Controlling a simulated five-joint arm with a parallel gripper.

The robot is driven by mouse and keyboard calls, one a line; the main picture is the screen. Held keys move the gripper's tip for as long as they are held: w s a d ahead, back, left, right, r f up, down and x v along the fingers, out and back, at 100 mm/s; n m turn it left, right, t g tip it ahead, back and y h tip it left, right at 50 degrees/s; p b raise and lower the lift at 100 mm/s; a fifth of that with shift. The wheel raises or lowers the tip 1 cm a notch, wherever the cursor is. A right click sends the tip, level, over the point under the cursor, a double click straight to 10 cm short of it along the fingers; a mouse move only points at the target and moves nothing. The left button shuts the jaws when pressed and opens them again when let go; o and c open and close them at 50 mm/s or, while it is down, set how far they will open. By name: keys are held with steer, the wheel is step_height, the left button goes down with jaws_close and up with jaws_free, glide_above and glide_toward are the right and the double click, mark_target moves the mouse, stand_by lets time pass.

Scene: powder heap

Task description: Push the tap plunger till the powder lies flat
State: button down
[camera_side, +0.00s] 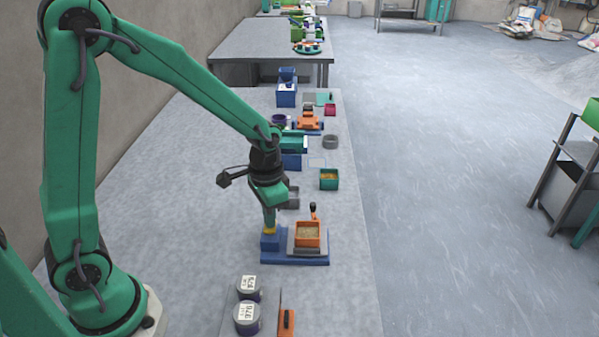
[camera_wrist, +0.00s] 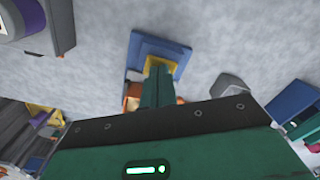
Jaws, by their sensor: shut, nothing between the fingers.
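The tap station has a blue base (camera_side: 318,262) with a blue block (camera_side: 269,243) at its left end. A yellow plunger (camera_side: 269,231) tops the block; it also shows in the wrist view (camera_wrist: 174,66). My gripper (camera_side: 269,226) is shut and empty, pointing down, with its tips at the plunger and seemingly touching it. In the wrist view the shut fingers (camera_wrist: 158,76) reach over the yellow part and partly hide it. An orange box (camera_side: 307,242) stands on the base, right of the block. It holds tan powder (camera_side: 308,229); its surface is too small to judge for flatness.
Two labelled jars (camera_side: 247,318) and an orange-handled tool (camera_side: 287,320) lie nearer the camera. A green box (camera_side: 329,180) with tan contents and a grey container (camera_side: 291,198) stand behind the station. The table (camera_side: 170,190) is clear to the left.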

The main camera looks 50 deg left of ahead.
steer(key=shift+f, duration=0.4)
steer(key=shift+r, duration=1.5)
steer(key=shift+f, duration=1.55)
steer(key=shift+r, duration=1.55)
steer(key=shift+f, duration=1.35)
steer(key=shift+r, duration=1.35)
